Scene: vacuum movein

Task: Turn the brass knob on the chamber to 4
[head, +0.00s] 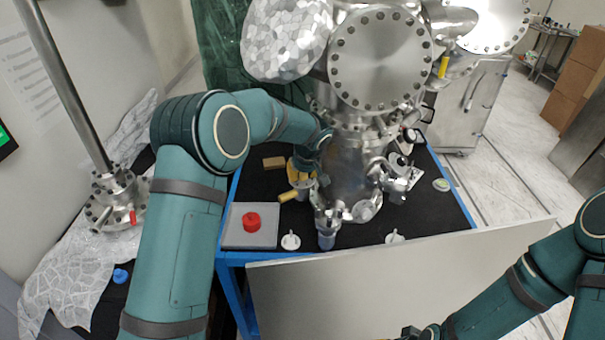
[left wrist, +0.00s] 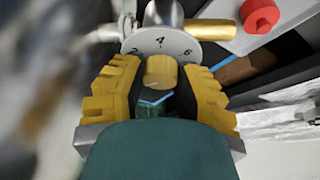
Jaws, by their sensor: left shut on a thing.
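The brass knob (left wrist: 160,72) sits between the yellow fingers of my left gripper (left wrist: 161,80) in the left wrist view, and the gripper is shut on it. Behind it is a pale dial plate (left wrist: 172,46) with the numbers 2, 4 and 6 showing, the 4 just above the knob. The knob's pointer mark cannot be made out. In the head view my left gripper (head: 302,168) is at the left side of the steel chamber (head: 350,170), and the knob is hidden. A dark part of my right gripper (head: 420,332) shows at the bottom edge, its fingers unclear.
A brass cylinder (head: 289,196) sticks out beside the chamber. A grey tray (head: 238,238) with a red knob-like piece (head: 251,222) lies on the black table top. Small white round pieces (head: 291,240) stand near the front edge. A grey panel (head: 375,275) crosses the front.

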